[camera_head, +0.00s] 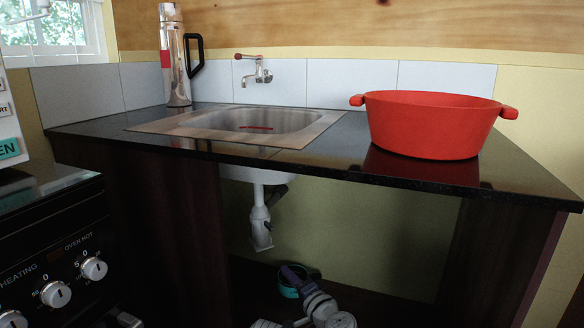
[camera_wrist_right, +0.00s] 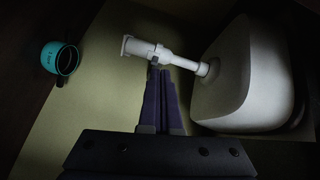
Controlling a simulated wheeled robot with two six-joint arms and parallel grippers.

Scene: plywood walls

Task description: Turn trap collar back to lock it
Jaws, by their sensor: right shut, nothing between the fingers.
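The white drain trap (camera_head: 260,222) hangs from the sink's underside, below the counter. In the right wrist view its pipe runs left from the white sink bowl (camera_wrist_right: 232,78), with a ring-like collar (camera_wrist_right: 162,54) partway along and a wider open end beyond it. My right gripper (camera_head: 287,270) is low under the counter, below and right of the trap in the head view. Its purple fingers are shut and empty. In the right wrist view the fingertips (camera_wrist_right: 158,70) point at the collar and overlap its edge; I cannot tell whether they touch. My left gripper is not in view.
A teal mug (camera_wrist_right: 64,58) stands on the cupboard floor near my right gripper. A red pot (camera_head: 430,125) and a steel flask (camera_head: 175,60) stand on the black counter (camera_head: 340,150). Cupboard side panels bound the space; an oven (camera_head: 60,250) is at left.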

